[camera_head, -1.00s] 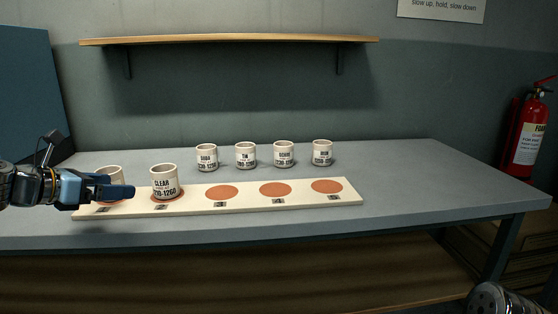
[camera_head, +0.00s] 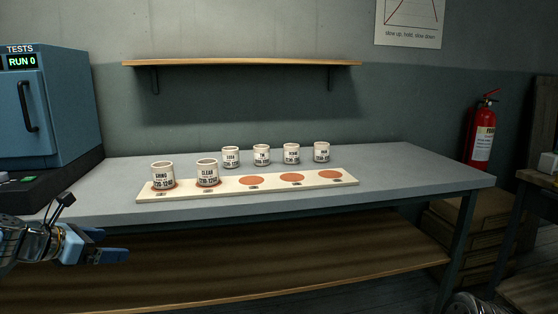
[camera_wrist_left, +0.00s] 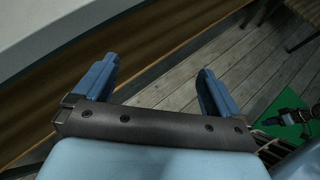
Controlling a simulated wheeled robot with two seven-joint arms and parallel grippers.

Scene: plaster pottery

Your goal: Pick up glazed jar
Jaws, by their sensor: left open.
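Several glazed jars, cream with black lettering, stand upright on the grey bench. One jar (camera_head: 163,176) stands on the first disc at the left end of the pale board, and the CLEAR jar (camera_head: 207,173) on the second. Others, the jars at the back (camera_head: 231,157), (camera_head: 262,155), (camera_head: 291,154) and (camera_head: 321,152), stand in a row behind the board. My left gripper (camera_head: 122,250) is in front of the bench, low at the left, apart from every jar. In the left wrist view its two blue fingers (camera_wrist_left: 158,88) are spread and empty.
The pale board (camera_head: 226,190) has three bare terracotta discs to the right. A blue kiln (camera_head: 50,100) stands at the left. A wooden shelf (camera_head: 240,62) hangs above. A fire extinguisher (camera_head: 482,140) is at the right. The bench's front edge lies between gripper and jars.

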